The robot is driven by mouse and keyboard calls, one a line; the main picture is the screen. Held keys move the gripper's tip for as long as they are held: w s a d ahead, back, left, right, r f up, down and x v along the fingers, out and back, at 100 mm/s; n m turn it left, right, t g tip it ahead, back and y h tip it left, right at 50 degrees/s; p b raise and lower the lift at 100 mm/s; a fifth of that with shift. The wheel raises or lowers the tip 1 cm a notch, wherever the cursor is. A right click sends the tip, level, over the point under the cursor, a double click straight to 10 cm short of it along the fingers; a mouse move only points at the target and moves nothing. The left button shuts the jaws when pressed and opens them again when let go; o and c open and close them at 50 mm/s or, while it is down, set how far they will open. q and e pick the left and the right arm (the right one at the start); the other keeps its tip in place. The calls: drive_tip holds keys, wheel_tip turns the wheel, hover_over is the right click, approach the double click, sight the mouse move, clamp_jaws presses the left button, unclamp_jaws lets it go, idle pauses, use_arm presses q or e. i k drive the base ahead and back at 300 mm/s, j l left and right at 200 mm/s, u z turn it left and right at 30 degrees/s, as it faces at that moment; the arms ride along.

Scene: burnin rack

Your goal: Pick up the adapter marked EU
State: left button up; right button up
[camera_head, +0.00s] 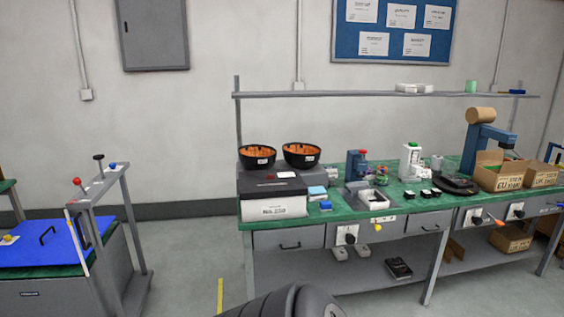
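Several small black blocks, possibly adapters (425,193), lie on the green bench top at the middle right. Any marking on them is too small to read, so I cannot tell which is EU. An open cardboard box (508,182) at the right end of the bench has a label that seems to begin with EU. A second cardboard box (545,178) stands to its right, its label hard to read. A dark rounded part of mine shows at the bottom centre, well in front of the bench. Neither gripper's fingers are in view.
A blue-topped cart (45,245) stands left. Floor between them is clear.

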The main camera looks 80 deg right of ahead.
sight(409, 195)
drive_tip(key=z, duration=3.75)
drive_tip(key=i+l, duration=0.15)
drive_tip(key=i, duration=0.35)
drive_tip(key=i+l+u, duration=0.1)
drive_tip(key=i, duration=0.45)
drive_tip(key=i+l, duration=0.3)
drive_tip(key=i, duration=0.2)
drive_tip(key=i+l+u, duration=0.15)
drive_tip(key=i, duration=0.35)
drive_tip(key=l, duration=0.1)
